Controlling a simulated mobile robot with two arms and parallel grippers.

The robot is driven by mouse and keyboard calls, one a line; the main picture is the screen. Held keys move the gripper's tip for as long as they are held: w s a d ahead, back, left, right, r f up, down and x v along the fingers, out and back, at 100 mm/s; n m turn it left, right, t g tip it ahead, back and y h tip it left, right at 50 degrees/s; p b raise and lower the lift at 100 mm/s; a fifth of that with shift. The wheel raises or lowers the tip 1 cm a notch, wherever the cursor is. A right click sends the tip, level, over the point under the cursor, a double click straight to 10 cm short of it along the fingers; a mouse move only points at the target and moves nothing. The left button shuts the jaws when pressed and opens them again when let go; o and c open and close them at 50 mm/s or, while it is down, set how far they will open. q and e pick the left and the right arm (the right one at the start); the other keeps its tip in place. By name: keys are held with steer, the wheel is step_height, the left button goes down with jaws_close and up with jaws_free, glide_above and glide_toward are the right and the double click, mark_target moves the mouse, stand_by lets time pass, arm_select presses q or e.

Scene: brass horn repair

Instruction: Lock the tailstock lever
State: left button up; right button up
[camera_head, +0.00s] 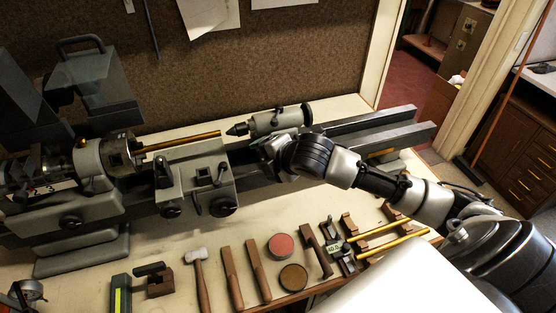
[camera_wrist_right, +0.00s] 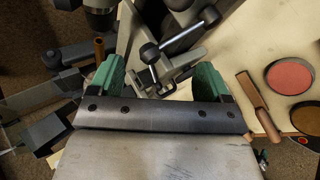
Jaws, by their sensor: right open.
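The grey tailstock (camera_head: 276,121) sits on the lathe bed, its pointed dark chuck facing left toward a brass rod (camera_head: 180,141) held in the headstock chuck (camera_head: 118,152). A small dark lever (camera_head: 278,114) shows on the tailstock; its exact angle is too small to judge. My right gripper (camera_head: 268,146) is at the near side of the tailstock, partly covering its base. In the right wrist view the gripper's green fingers (camera_wrist_right: 157,80) are apart with nothing clearly held between them. Whether they touch the tailstock cannot be told. My left gripper is out of view.
The carriage (camera_head: 200,178) with black handles stands left of my right gripper. A brown board (camera_head: 270,65) backs the bench. The bed's right end (camera_head: 400,128) is clear.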

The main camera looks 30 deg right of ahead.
steer(key=b+v, duration=0.1)
steer(key=v, duration=0.6)
steer(key=shift+f, duration=0.15)
